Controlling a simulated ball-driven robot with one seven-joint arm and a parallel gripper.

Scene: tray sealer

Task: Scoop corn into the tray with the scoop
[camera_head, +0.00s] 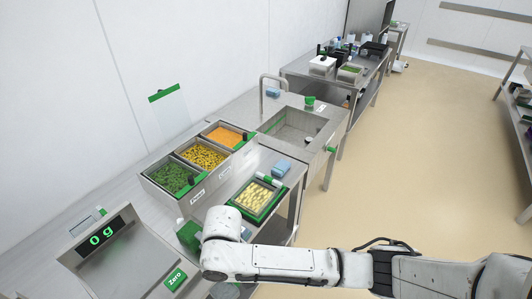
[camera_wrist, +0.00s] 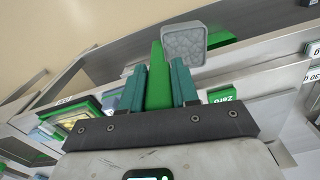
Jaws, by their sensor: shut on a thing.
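My gripper (camera_wrist: 160,85) is shut on the green handle (camera_wrist: 157,78) of what looks like the scoop, between its teal fingers. A grey, square, rough-looking piece (camera_wrist: 184,45) shows at the handle's far end; I cannot tell if it is the scoop's head. In the head view my arm hides the gripper, and a green piece (camera_head: 188,235) shows beside it. The corn (camera_head: 203,156) fills the middle of three steel bins. A tray (camera_head: 249,214) with pale yellow pieces in it sits in a green frame, right of the bins.
Green peas or beans (camera_head: 172,178) and orange pieces (camera_head: 225,137) fill the neighbouring bins. A scale reading 0 g (camera_head: 101,235) stands at front left. A blue sponge-like block (camera_head: 281,168) lies behind the tray. A sink (camera_head: 295,128) is further back.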

